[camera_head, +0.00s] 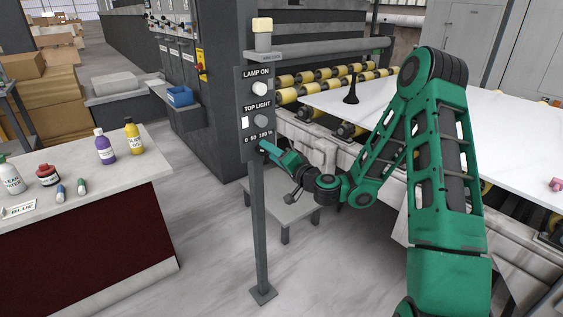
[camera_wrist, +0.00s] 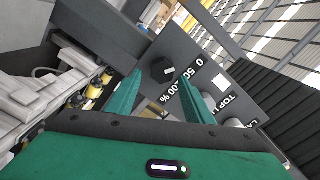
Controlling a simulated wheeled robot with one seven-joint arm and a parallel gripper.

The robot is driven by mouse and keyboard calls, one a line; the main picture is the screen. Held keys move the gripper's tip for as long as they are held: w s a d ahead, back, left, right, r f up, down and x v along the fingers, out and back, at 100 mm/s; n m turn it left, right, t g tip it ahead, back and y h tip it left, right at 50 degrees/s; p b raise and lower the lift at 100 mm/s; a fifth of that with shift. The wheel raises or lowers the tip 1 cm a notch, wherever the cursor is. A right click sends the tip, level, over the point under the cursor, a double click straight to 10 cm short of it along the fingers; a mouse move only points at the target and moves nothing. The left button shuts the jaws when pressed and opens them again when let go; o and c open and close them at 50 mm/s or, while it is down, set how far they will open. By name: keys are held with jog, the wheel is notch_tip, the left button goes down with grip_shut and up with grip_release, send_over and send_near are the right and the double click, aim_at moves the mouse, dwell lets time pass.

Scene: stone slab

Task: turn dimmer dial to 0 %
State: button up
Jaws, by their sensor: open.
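The dark grey control panel (camera_head: 246,92) stands on a post and reads LAMP ON, TOP LIGHT and 0 50 100 %. The dimmer dial (camera_wrist: 161,70) is a small dark faceted knob beside the percent scale in the wrist view. In the head view it is hidden behind my gripper (camera_head: 264,146), at the panel's lower edge. In the wrist view my gripper (camera_wrist: 160,76) is open, with its green fingers on either side of the dial in the picture. I cannot tell whether they touch it. The dial's setting is not readable.
Two round pale knobs, the upper (camera_head: 260,88) and the lower (camera_head: 261,121), sit above the dial, with a white switch (camera_head: 245,122) at left. A roller conveyor with a white slab (camera_head: 375,103) stands behind and right. A bottle table (camera_head: 120,170) is at left.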

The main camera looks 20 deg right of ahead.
jog(key=v, duration=0.9)
jog(key=shift+d, duration=0.1)
